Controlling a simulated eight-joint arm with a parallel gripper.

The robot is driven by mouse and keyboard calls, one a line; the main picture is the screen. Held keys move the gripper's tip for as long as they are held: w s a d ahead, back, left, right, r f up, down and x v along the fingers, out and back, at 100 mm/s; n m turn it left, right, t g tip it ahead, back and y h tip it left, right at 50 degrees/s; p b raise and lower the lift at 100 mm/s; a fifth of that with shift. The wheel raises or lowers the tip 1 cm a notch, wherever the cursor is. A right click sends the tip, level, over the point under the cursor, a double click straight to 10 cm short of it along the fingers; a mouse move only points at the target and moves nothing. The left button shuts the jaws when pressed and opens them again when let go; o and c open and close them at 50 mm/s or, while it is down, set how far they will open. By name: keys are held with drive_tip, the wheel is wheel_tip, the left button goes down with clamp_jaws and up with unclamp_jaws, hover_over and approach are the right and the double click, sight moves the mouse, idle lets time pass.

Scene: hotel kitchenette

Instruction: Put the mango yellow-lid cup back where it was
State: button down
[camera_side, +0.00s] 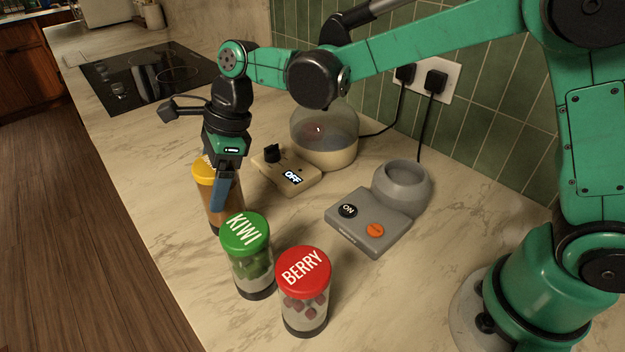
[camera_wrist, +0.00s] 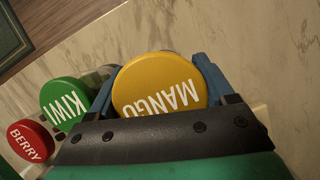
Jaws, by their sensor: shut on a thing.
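The mango cup (camera_side: 205,173) has a yellow lid and stands upright on the counter, behind and left of the kiwi cup. Its lid, lettered MANGO (camera_wrist: 160,85), fills the middle of the wrist view. My gripper (camera_side: 221,190) reaches down over it, with a blue finger on each side of the cup in the wrist view (camera_wrist: 160,95). It is shut on the mango cup. The fingers partly hide the cup in the side view. Whether its base touches the counter is hard to tell.
The green-lid kiwi cup (camera_side: 247,258) and red-lid berry cup (camera_side: 303,295) stand in a row nearer the camera. A grey device (camera_side: 369,222) with ON and orange buttons and a beige device (camera_side: 287,177) reading OFF are to the right. A black cooktop (camera_side: 140,78) lies behind. Counter to the left is clear.

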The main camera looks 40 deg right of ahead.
drive_tip(key=shift+f, duration=1.4)
drive_tip(key=shift+f, duration=0.15)
unclamp_jaws()
drive_tip(key=v, duration=1.2)
drive_tip(key=s+d+f+n+t+h, duration=0.2)
drive_tip(key=s+d+n, duration=0.3)
drive_tip(key=n, duration=0.5)
drive_tip(key=s+d+f+n+t+h, duration=0.2)
drive_tip(key=s+d+n+t, duration=0.2)
drive_tip(key=d+n, duration=0.4)
drive_tip(key=shift+s+d+f+n, duration=0.2)
drive_tip(key=shift+s+d+n, duration=0.2)
drive_tip(key=shift+s+n, duration=0.8)
drive_tip(key=shift+w+n, duration=0.3)
drive_tip(key=shift+w, duration=0.05)
